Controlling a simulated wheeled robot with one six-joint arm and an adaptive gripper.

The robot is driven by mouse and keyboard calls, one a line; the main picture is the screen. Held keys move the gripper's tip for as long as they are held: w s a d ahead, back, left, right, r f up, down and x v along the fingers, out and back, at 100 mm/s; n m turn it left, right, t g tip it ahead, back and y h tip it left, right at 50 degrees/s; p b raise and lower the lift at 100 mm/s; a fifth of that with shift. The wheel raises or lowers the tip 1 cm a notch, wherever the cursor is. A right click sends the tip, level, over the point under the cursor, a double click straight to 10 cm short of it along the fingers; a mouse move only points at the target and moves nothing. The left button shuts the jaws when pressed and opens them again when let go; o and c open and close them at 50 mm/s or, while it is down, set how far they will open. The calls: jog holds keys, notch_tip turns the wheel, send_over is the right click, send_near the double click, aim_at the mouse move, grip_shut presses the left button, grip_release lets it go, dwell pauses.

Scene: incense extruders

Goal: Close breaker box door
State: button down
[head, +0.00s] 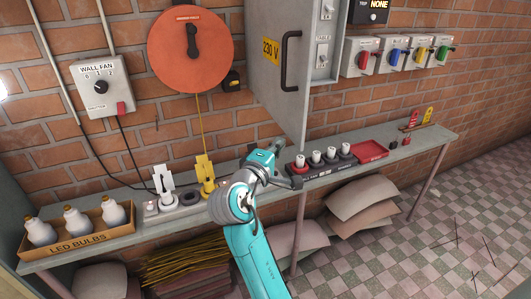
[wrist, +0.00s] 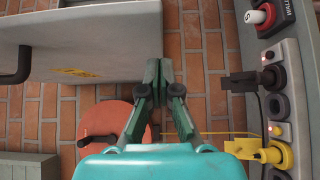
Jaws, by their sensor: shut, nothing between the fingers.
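The grey breaker box door (head: 272,85) stands open, swung out to the left of the box (head: 326,65). It has a yellow 230V label (head: 271,50) and a dark handle (head: 290,60). The box's inner switches show to its right. My gripper (head: 280,145) is shut and empty, low by the door's bottom edge, above the shelf. In the wrist view the door (wrist: 105,35) fills the upper left, with its handle (wrist: 14,66) at the far left. The fingertips (wrist: 157,66) lie close to the door's edge; I cannot tell whether they touch.
A shelf (head: 440,137) runs along the brick wall below the box, holding a bulb box (head: 85,236), several plugs and a red tray (head: 368,152). A red cable reel (head: 191,50) hangs left of the door. Coloured switch boxes (head: 362,57) are mounted to the right.

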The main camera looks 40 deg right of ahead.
jog(key=shift+s+d, duration=0.3)
jog(key=shift+d, duration=0.55)
